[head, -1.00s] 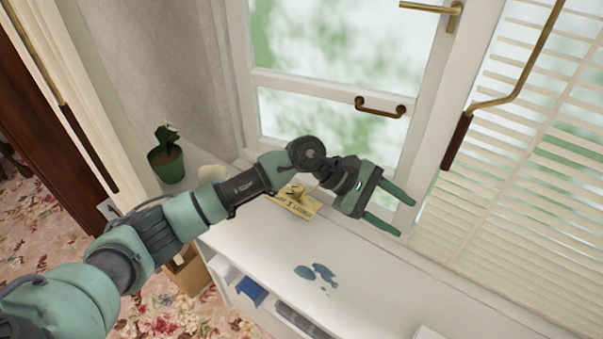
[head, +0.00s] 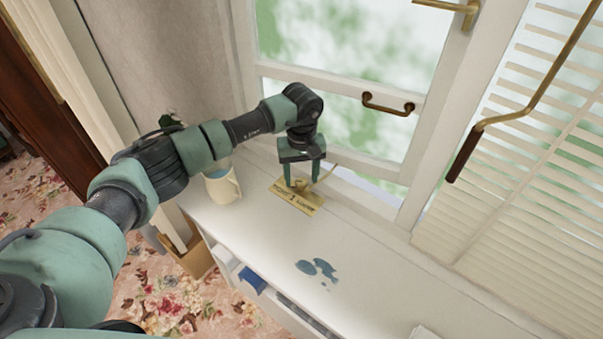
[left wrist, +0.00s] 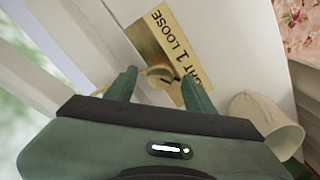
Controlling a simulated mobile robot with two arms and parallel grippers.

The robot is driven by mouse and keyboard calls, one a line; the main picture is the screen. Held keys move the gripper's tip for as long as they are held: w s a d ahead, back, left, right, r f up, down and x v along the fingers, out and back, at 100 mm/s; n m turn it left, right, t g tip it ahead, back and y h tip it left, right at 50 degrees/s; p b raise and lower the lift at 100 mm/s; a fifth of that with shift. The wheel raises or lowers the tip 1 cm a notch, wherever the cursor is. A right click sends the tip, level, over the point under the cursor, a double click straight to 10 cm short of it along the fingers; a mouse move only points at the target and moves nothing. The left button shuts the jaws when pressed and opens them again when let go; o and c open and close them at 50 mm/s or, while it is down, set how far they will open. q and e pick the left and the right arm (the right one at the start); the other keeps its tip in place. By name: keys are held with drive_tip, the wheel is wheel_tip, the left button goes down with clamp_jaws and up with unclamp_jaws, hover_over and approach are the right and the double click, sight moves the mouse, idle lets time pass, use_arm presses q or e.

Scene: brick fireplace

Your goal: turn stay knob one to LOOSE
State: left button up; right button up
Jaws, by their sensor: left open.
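The brass label plate of stay one (head: 297,200) lies on the white sill below the window. In the left wrist view the plate (left wrist: 176,36) reads "LOOSE", "1" and part of "TIGHT". A small brass knob (left wrist: 160,74) sits beside the lettering, between my fingers in that picture. My left gripper (head: 302,183) points down over the plate with its fingers spread. In the left wrist view my left gripper (left wrist: 160,82) is open, one finger on each side of the knob, and I cannot tell whether either touches it. The knob's exact setting is unclear. My right gripper is out of view.
A cream mug (head: 222,186) stands left of the plate, close to my arm; it also shows in the left wrist view (left wrist: 270,122). The window handle (head: 388,104) is above right.

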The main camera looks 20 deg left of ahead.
use_arm(q)
drive_tip(key=shift+f, duration=0.25)
drive_tip(key=shift+s, duration=0.1)
drive_tip(key=shift+c, duration=0.3)
clamp_jaws()
